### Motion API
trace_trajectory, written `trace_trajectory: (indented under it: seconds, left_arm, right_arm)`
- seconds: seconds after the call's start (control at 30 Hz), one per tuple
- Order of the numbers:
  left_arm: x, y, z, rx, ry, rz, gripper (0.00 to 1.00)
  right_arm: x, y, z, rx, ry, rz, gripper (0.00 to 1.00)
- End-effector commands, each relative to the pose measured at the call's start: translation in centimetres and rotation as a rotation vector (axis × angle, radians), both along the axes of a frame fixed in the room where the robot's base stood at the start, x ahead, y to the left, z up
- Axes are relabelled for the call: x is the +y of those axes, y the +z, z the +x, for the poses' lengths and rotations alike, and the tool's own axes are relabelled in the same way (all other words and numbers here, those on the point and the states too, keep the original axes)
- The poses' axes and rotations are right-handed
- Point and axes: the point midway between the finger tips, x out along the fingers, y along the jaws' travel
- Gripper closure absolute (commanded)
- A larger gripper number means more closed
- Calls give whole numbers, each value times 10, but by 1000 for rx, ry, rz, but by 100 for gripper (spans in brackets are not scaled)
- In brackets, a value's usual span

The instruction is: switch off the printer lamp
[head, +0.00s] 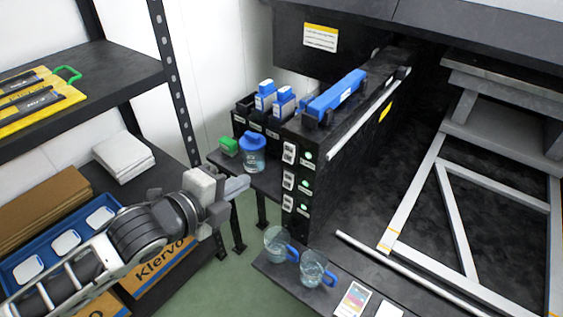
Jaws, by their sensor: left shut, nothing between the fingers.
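A black panel on the front of the large black machine carries three white rocker switches: an upper switch (289,153), a middle switch (288,180) and a lower switch (287,203). Beside each is a small round green lamp: the upper lamp (308,156), middle lamp (305,184) and lower lamp (303,209). All look lit; their labels are too small to read. My left gripper (239,186) is shut and empty, left of the panel and apart from the switches, pointing right. My right gripper is not in view.
A blue-lidded jar (252,152) and a green item (229,146) stand on a small shelf above my left gripper. Two clear jugs (278,246) (312,268) stand on the ledge below the panel. Blue-capped bottles (265,97) sit in a black rack. Shelving stands at left.

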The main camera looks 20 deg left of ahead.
Motion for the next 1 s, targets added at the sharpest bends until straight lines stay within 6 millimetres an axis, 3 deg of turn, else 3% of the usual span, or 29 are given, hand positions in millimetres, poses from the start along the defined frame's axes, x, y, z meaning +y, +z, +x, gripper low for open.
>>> trace_trajectory:
  seconds: [0.27, 0.7, 1.0]
  left_arm:
    - [-3, -3, 9, 0, 3, -5, 100]
    - [-32, -30, 88, 1, 4, -8, 100]
    - [-44, -42, 121, 2, 3, -5, 100]
  right_arm:
    - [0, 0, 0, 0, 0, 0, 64]
    - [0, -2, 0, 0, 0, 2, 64]
    - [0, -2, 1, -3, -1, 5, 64]
